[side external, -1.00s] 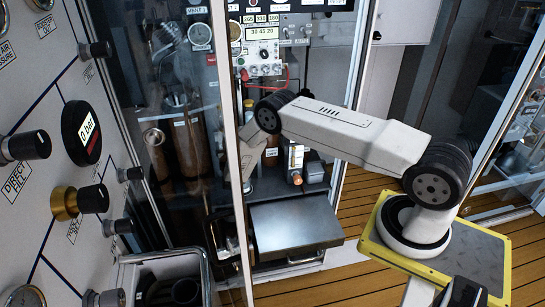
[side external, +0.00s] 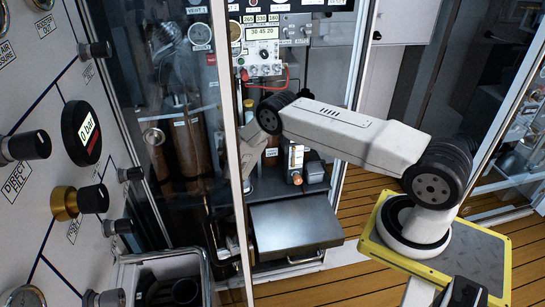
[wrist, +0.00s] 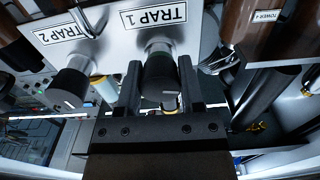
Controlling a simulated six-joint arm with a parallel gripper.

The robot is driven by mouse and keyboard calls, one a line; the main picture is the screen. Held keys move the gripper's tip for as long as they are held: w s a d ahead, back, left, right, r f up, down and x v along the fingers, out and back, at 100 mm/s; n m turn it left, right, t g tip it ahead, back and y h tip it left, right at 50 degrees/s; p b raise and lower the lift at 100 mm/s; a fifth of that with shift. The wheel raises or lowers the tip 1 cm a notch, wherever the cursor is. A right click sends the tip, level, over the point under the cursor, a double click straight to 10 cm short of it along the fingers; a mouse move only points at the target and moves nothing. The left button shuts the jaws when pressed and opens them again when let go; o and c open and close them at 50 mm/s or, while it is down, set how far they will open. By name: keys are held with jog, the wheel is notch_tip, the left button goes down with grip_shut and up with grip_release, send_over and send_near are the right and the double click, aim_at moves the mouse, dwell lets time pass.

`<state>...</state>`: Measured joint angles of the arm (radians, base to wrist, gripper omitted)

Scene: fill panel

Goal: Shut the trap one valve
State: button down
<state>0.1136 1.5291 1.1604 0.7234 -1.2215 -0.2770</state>
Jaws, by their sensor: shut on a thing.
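The trap one valve (wrist: 160,72) is a black knob on a metal stem, under a plate labelled TRAP 1, which appears upside down in the wrist view. My gripper (wrist: 160,80) has one dark finger on each side of this knob and is shut on it. A small white mark shows near the knob's lower edge.
The trap two valve (wrist: 70,86), a similar black knob, stands to the left in the wrist view. Brown cylinders and a TOWER 4 label (wrist: 266,16) are on the right. In the side view a grey metal box (side external: 295,228) stands close to my gripper.

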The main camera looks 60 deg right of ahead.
jog(key=shift+m, duration=2.3)
jog(key=shift+c, duration=1.2)
grip_release()
jog(key=shift+s+a, duration=0.1)
